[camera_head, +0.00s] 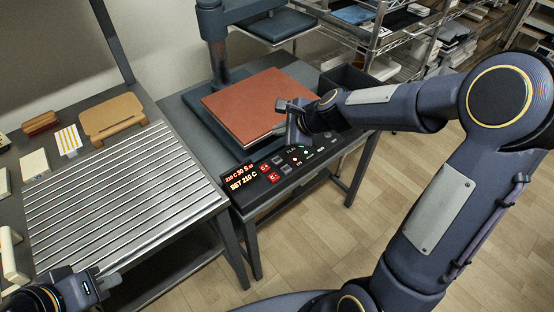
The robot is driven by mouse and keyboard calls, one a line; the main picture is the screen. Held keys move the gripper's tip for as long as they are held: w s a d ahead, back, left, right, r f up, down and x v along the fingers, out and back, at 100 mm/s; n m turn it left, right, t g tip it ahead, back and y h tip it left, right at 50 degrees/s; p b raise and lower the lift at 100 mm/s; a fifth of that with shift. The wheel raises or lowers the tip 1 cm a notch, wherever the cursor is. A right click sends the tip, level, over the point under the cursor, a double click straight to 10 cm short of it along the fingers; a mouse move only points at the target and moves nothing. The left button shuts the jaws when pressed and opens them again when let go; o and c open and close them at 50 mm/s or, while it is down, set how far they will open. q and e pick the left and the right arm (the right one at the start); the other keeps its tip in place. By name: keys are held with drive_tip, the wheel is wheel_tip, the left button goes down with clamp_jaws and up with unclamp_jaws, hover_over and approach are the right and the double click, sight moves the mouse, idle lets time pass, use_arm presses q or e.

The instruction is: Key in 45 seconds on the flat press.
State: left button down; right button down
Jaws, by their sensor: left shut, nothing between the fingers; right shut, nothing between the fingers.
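The flat press has a reddish-brown pad (255,104) on its lower bed and a raised dark upper plate (275,27) swung above and behind it. Its sloped control panel (262,196) runs along the front edge, with several buttons and small lit lamps. The red display (240,176) seems to read 210 C and 30 S above SET 210 C; the small characters are blurred. My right gripper (293,143) is shut and empty, pointing down over the right half of the panel; I cannot tell whether it touches a button. My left gripper (105,284) is shut and empty at the lower left.
A ribbed metal rack table (120,190) stands left of the press. A tan board (112,118) and several small blocks lie at its back and left. A dark bin (348,78) sits right of the pad, with wire shelves (400,45) behind. The wooden floor in front is clear.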

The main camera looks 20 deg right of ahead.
sight(280, 161)
drive_tip(key=shift+f, duration=0.15)
wheel_tip(280, 161, down, 8)
drive_tip(key=b, duration=0.8)
drive_tip(key=shift+f+b, duration=0.25)
drive_tip(key=shift+b, duration=0.05)
idle(1.3)
drive_tip(key=shift+f+b, duration=0.35)
drive_tip(key=shift+f, duration=0.05)
drive_tip(key=shift+f+b, duration=0.45)
drive_tip(key=shift+f, duration=0.05)
idle(0.5)
drive_tip(key=shift+r, duration=0.1)
drive_tip(key=shift+r+p, duration=0.8)
drive_tip(key=shift+p, duration=0.1)
